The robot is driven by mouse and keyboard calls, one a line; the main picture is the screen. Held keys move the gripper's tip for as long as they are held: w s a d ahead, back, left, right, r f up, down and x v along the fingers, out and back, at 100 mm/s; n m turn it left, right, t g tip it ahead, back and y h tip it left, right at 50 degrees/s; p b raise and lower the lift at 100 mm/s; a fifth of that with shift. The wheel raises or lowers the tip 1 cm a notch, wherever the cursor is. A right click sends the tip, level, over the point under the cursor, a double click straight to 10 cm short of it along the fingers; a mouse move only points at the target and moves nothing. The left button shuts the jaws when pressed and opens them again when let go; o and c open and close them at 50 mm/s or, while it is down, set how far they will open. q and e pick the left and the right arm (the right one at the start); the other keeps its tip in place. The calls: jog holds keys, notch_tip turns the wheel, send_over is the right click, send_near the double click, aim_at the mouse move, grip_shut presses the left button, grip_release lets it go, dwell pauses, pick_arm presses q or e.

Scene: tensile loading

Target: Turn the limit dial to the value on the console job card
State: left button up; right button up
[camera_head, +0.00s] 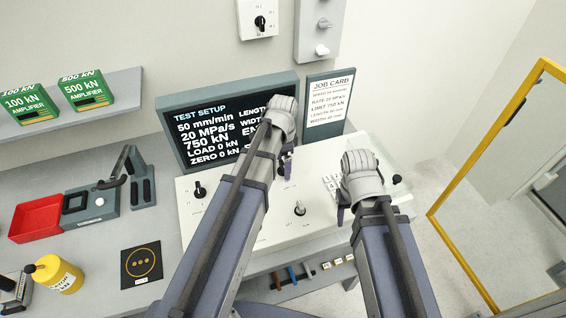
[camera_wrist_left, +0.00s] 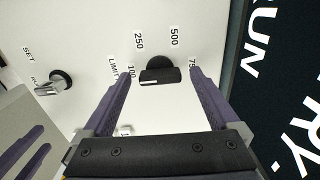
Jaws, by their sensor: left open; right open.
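The limit dial (camera_wrist_left: 160,76) is a black knob on the white console panel, in the left wrist view. Labels 100, 250, 500 and a partly hidden 75-something stand around it, with "LIMIT" beside them. I cannot tell clearly which value it points to. My left gripper (camera_wrist_left: 160,73) is open, its fingers on either side of the dial with gaps visible. In the head view my left gripper (camera_head: 286,160) largely hides the dial. The job card (camera_head: 328,98) reads "LIMIT 750 kN". My right gripper (camera_head: 343,207) is open over the panel's right part.
The console screen (camera_head: 225,125) shows "750 kN". Another knob (camera_head: 299,208) lies nearer on the panel, a third (camera_head: 198,190) at left. White keys (camera_head: 332,184) sit beside my right gripper. A yellow-framed door (camera_head: 470,265) stands right. A red tray (camera_head: 36,218) lies far left.

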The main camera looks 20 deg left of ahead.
aim_at(283, 165)
pick_arm(q)
notch_tip(283, 165, up, 8)
jog(key=p, duration=0.8)
jog(key=shift+f, duration=0.1)
